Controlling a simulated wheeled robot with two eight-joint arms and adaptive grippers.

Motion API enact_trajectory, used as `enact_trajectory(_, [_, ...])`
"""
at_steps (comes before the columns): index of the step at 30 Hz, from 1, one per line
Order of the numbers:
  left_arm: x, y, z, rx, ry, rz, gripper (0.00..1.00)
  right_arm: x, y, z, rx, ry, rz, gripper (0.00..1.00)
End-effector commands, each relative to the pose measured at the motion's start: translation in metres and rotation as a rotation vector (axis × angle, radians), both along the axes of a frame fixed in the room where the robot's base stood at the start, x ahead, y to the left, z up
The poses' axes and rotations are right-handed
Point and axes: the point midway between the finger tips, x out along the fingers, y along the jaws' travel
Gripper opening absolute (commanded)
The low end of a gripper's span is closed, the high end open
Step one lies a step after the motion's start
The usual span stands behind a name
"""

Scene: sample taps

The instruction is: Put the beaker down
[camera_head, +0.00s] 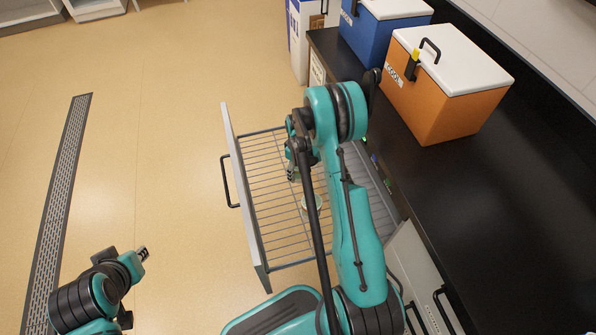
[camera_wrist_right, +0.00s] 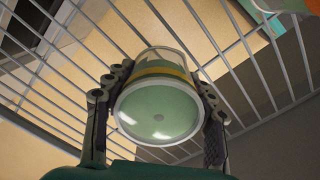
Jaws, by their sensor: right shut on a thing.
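The beaker (camera_wrist_right: 157,112) fills the middle of the right wrist view, a clear round vessel with a green face toward the camera and a yellow-orange band. My right gripper (camera_wrist_right: 160,100) is shut on it, one finger on each side. Wire bars show behind the beaker; I cannot tell whether it touches them. In the head view my right gripper (camera_head: 293,172) reaches down into the open wire drawer (camera_head: 262,190), partly hidden by my arm. My left gripper (camera_head: 142,254) is at the lower left, away from the drawer, its jaws too small to read.
An orange box (camera_head: 445,105) and a blue box (camera_head: 375,38) stand on the black counter (camera_head: 500,200). The floor left of the drawer is clear.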

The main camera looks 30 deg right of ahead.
Motion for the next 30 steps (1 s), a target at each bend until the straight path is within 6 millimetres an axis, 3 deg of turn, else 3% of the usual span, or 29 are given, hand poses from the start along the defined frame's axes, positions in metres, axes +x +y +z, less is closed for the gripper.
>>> enact_trajectory(4, [0.0,0.0,0.0,0.0,0.0,0.0,0.19,0.0,0.0,-0.003,0.0,0.0,0.0,0.29])
enact_trajectory(5, [0.0,0.0,0.0,0.0,0.0,0.0,0.19,0.0,0.0,-0.003,0.0,0.0,0.0,0.63])
enact_trajectory(6, [0.0,0.0,0.0,0.0,0.0,0.0,0.19,0.0,0.0,-0.003,0.0,0.0,0.0,0.73])
enact_trajectory(7, [0.0,0.0,0.0,0.0,0.0,0.0,0.19,0.0,0.0,-0.003,0.0,0.0,0.0,0.76])
enact_trajectory(19, [0.0,0.0,0.003,0.0,0.0,0.0,0.19,0.0,0.0,0.006,0.0,0.0,0.0,0.76])
enact_trajectory(30, [0.0,0.0,0.035,0.0,0.0,0.0,0.19,0.0,0.0,0.084,0.0,0.0,0.0,0.76])
